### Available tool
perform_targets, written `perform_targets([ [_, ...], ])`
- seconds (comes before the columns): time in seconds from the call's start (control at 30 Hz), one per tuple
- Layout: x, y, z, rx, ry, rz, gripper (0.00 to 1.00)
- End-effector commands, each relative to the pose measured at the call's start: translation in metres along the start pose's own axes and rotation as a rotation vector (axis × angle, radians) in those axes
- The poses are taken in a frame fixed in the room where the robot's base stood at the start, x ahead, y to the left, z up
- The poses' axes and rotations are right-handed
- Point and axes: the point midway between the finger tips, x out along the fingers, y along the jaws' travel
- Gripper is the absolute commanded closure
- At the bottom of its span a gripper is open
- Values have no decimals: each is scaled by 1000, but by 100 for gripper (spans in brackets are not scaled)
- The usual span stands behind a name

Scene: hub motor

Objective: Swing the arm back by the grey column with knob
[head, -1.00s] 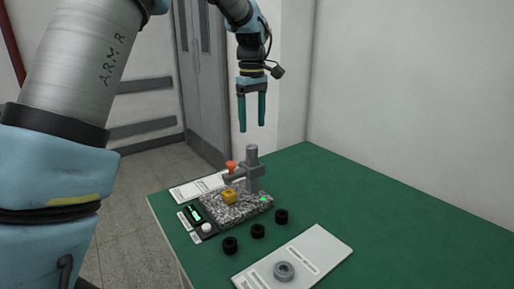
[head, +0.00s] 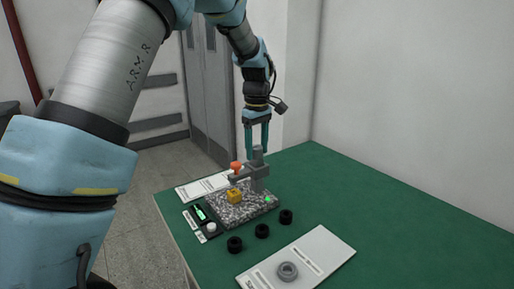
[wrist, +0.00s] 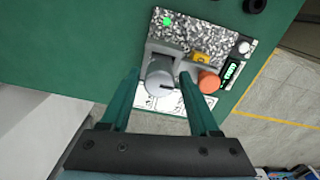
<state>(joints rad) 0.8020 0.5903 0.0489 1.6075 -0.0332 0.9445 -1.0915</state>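The grey column (head: 258,171) stands upright at the back of a speckled granite base (head: 232,212). A grey arm (head: 243,177) reaches left from it, with an orange knob (head: 236,165) at its end. A yellow block (head: 234,196) sits on the base near the arm. My gripper (head: 257,150) points down over the column top and is open. In the wrist view its fingertips (wrist: 159,75) lie on either side of the round column top (wrist: 160,85), with gaps showing. The orange knob (wrist: 208,82) is outside the right finger.
A dark panel with a green display (head: 199,213) and white knob is at the base's left. Several black rings (head: 262,231) lie in front. A white sheet (head: 208,184) lies behind. The green table (head: 400,230) is clear at right.

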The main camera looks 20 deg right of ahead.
Motion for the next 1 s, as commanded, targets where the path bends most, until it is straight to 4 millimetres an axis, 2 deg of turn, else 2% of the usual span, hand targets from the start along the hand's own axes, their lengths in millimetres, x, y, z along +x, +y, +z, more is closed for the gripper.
perform_targets([
  [0.07, 0, 0, 0, 0, 0, 0, 48],
  [0.53, 0, 0, 0, 0, 0, -1, 100],
  [1.0, 0, 0, 0, 0, 0, -1, 100],
])
